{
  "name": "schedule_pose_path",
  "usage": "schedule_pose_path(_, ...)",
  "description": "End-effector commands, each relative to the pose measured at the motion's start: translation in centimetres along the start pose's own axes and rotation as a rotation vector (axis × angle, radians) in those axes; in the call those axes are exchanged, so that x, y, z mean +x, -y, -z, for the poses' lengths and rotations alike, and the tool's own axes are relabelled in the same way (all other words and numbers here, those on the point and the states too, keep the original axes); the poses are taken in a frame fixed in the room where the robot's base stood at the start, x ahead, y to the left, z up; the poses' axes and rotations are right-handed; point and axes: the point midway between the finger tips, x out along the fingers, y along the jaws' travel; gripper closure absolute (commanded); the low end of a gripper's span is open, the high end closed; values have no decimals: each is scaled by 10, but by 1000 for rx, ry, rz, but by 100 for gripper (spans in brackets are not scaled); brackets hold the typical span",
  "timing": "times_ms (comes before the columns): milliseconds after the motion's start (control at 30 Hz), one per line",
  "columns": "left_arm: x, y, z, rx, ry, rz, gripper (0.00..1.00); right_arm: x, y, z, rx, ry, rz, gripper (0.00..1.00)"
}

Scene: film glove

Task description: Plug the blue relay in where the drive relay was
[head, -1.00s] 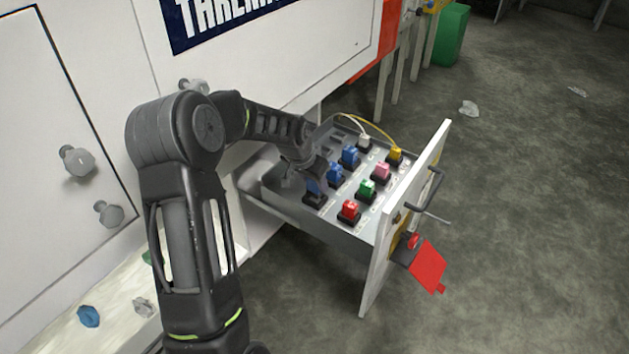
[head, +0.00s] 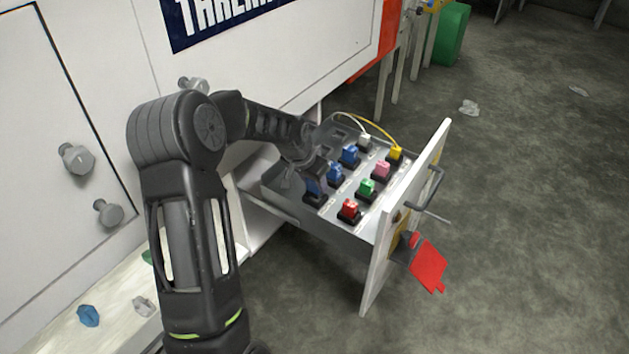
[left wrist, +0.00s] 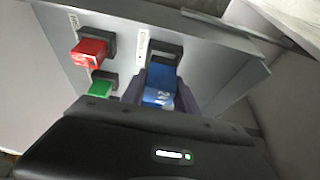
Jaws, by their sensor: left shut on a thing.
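My left gripper (left wrist: 160,100) is shut on a blue relay (left wrist: 158,86) in the left wrist view. The relay sits at a black socket (left wrist: 166,52) on the drawer panel; I cannot tell whether it is fully seated. In the head view this relay (head: 313,187) shows partly behind the gripper, in the near-left corner of the panel. Two other blue relays, one (head: 335,173) and another (head: 349,154), stand in the same row. My right gripper is not in view.
The grey drawer (head: 345,232) is pulled out. Its panel also holds a red relay (head: 349,209), a green relay (head: 366,187), a pink one (head: 382,169) and a yellow one (head: 396,153). A red tag (head: 428,266) hangs outside the white drawer front (head: 385,245).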

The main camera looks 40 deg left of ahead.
Motion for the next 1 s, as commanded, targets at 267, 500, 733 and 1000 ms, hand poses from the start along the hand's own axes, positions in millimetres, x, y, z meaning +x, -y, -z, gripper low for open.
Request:
schedule_pose_path(267, 8, 0, -3, 0, 0, 0, 100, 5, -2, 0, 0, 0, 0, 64)
schedule_pose_path(500, 13, 0, -5, 0, 0, 0, 100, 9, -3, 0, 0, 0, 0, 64)
schedule_pose_path(733, 18, 0, -8, 0, 0, -1, 100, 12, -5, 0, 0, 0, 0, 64)
schedule_pose_path(1000, 25, 0, -10, 0, 0, 0, 100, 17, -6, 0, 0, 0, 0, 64)
